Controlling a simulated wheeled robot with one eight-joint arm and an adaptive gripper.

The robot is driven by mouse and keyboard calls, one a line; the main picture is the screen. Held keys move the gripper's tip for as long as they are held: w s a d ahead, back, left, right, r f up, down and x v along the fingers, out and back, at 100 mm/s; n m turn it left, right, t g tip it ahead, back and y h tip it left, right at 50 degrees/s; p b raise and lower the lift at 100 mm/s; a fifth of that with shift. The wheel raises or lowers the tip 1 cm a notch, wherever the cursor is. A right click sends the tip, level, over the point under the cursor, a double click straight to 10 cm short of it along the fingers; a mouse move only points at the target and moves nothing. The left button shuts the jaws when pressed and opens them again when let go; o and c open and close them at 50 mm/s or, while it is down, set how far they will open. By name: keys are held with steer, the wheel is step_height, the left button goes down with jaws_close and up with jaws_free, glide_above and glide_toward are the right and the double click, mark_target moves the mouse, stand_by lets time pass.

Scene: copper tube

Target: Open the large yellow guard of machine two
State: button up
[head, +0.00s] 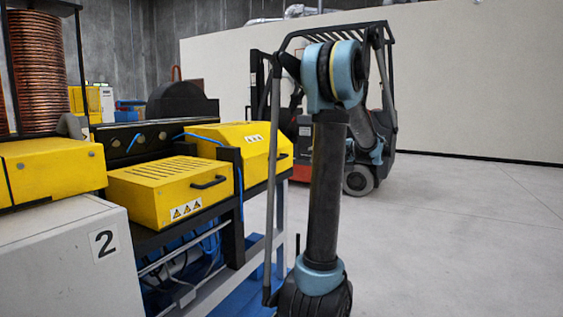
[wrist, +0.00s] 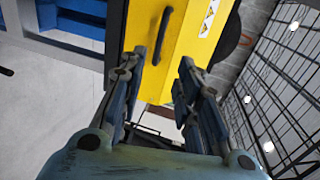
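Two yellow guards sit on the dark frame of the machine beside the panel marked 2. The farther one (head: 232,143) has a sloped front, warning triangles and a black handle (head: 282,156); I take it as the large guard. It looks closed. My gripper (wrist: 161,58) is open and empty in the wrist view, facing this guard (wrist: 183,45). Its handle (wrist: 162,38) shows just beyond the fingertips, nearer the left finger. I cannot tell whether they touch. In the head view my arm hides part of this area, and the gripper is not clearly visible.
The nearer yellow guard (head: 165,187) is flat and slotted, with its own handle. A white cabinet (head: 65,262) marked 2 and copper coils (head: 38,70) stand at left. A forklift (head: 385,115) stands behind my arm. The floor (head: 470,225) at right is clear.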

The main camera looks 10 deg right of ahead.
mark_target(282, 158)
steer(key=x, duration=1.7)
steer(key=shift+a, duration=0.15)
jaws_close()
